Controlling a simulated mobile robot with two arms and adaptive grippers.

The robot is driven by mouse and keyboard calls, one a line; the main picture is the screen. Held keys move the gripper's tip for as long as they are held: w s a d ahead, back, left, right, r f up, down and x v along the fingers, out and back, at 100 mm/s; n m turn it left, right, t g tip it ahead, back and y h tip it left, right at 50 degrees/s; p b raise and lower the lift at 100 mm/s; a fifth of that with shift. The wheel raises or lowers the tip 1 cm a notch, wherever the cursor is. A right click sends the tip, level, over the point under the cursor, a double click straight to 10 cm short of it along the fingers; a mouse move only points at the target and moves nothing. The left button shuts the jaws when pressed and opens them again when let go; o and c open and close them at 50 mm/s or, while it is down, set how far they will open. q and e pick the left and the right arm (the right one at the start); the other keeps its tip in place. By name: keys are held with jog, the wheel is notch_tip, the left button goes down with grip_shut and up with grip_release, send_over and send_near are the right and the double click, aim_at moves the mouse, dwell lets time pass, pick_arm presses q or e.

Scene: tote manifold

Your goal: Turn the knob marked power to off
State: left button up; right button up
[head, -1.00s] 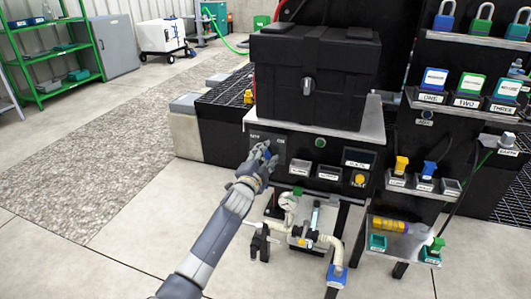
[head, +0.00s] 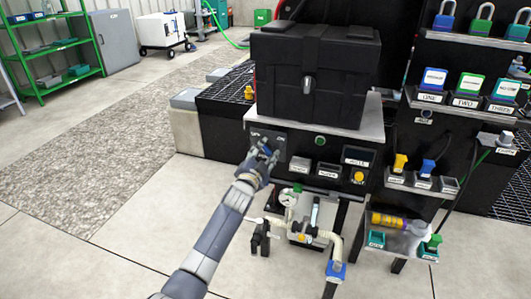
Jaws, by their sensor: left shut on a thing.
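The dark control panel (head: 292,137) is the front face of the bench under a big black case. My left gripper (head: 264,152) is at the panel's left part, over the place between two small white labels. It is shut on the knob there, which the fingers mostly hide. The labels are too small to read, so I cannot tell which way the knob points. My right gripper is not in view.
The black case (head: 313,80) stands on the bench top. A gauge and hoses (head: 305,225) hang below the panel. Padlocks (head: 470,88) and labelled holders fill the shelves at right. Open floor (head: 90,240) lies at left.

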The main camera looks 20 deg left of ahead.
pick_arm(q)
jog(key=shift+f, duration=0.15)
jog(key=o, duration=1)
jog(key=shift+o, duration=0.3)
jog(key=shift+s, duration=0.1)
jog(key=s, duration=1.2)
jog(key=shift+a, duration=0.2)
